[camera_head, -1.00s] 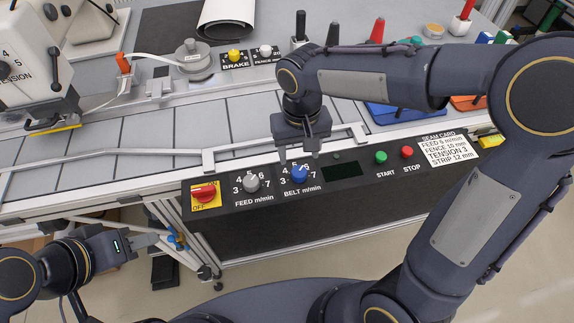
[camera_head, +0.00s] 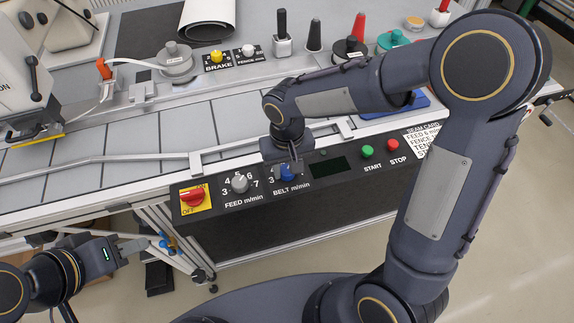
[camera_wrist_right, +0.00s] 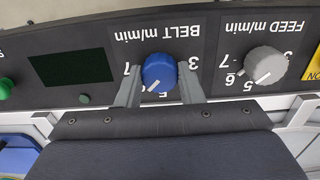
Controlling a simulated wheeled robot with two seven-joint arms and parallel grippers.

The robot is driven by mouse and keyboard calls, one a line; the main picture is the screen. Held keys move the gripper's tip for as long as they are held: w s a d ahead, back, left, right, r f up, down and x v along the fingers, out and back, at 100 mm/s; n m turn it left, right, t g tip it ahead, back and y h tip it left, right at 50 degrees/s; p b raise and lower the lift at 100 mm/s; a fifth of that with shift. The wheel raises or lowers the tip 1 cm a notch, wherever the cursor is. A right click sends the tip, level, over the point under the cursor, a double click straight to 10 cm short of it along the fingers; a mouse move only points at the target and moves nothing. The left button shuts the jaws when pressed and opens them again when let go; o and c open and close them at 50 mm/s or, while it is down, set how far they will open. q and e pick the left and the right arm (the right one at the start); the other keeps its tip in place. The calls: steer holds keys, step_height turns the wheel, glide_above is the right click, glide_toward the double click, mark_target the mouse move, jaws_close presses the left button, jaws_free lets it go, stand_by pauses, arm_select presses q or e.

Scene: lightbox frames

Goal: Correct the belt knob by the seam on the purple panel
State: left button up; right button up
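My right gripper (camera_head: 287,167) is at the knob. In the wrist view its fingers (camera_wrist_right: 158,80) stand open on either side of the knob, close to it; contact is unclear. My left gripper (camera_head: 130,247) is at lower left, away from the panel.
Beside the belt knob are the grey feed knob (camera_head: 240,184), red switch (camera_head: 193,196), dark display (camera_head: 316,166), green start button (camera_head: 367,152) and red stop button (camera_head: 393,145). My right arm partly covers the seam card (camera_head: 422,141). A guide rail runs behind the panel.

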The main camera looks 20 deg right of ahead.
steer(key=c, duration=0.4)
steer(key=shift+o, duration=0.2)
steer(key=n, duration=0.4)
steer(key=shift+b, duration=0.3)
steer(key=n, duration=0.4)
steer(key=shift+n, duration=0.3)
steer(key=o, duration=1)
